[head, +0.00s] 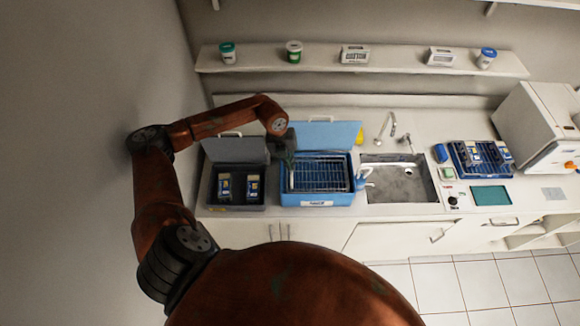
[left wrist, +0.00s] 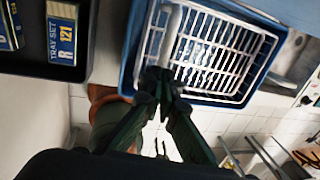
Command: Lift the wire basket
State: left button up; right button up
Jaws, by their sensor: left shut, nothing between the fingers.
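The white wire basket (head: 318,176) sits inside the blue open-lidded tub (head: 318,199) on the counter. It also shows in the left wrist view (left wrist: 222,45), with a pale bar along one end. My left gripper (head: 289,160) is over the tub's left end, pointing down. In the left wrist view its dark fingertips (left wrist: 160,80) are together and empty, overlapping the basket's end near the pale bar. I cannot tell whether they touch the wire. My right gripper is in neither view.
A dark open case (head: 237,205) with labelled tray sets stands close left of the tub. The sink (head: 403,184) and its faucet (head: 387,125) are to the right. A blue rack (head: 481,162) stands farther right. A shelf (head: 330,62) runs above.

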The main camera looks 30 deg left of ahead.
pick_arm(q)
jog(key=o, duration=0.3)
jog(key=shift+f, duration=0.1)
notch_tip(320, 180, up, 7)
jog(key=a, duration=0.1)
jog(key=shift+s+a+r, duration=0.15)
jog(key=shift+s+r, duration=0.05)
jog(key=shift+s, duration=0.15)
dwell(0.4)
